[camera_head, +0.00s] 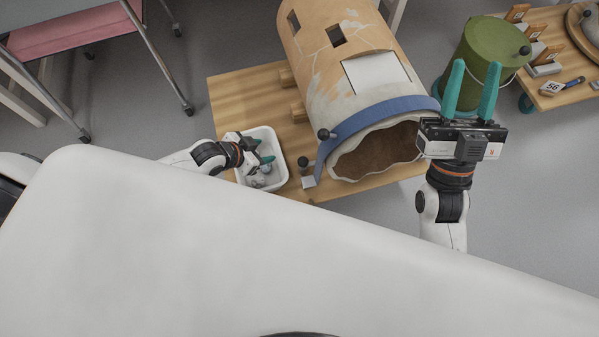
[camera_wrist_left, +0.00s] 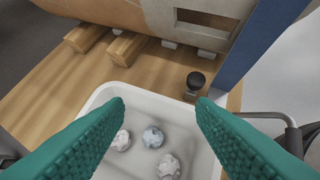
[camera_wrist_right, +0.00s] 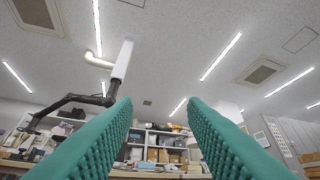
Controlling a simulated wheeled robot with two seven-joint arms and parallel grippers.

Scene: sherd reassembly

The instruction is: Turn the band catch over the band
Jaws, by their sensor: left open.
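A blue band (camera_head: 377,117) runs around the mouth end of a large tan and white vessel (camera_head: 340,55) lying on its side; the band also shows in the left wrist view (camera_wrist_left: 262,42). A dark round knob (camera_head: 323,134) sits on the band's left part. A second dark knob (camera_head: 303,161) stands low beside it near the table edge, also in the left wrist view (camera_wrist_left: 196,80). I cannot tell which one is the catch. My left gripper (camera_head: 267,152) is open and empty above the white tray, left of both knobs. My right gripper (camera_head: 475,64) is open and empty, pointing up.
The white tray (camera_wrist_left: 100,97) holds several crumpled pale balls. Wooden blocks (camera_wrist_left: 128,48) lie by the vessel on the wooden table (camera_head: 240,92). A green bucket (camera_head: 490,42) stands behind my right gripper. A second table (camera_head: 550,98) is at the right.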

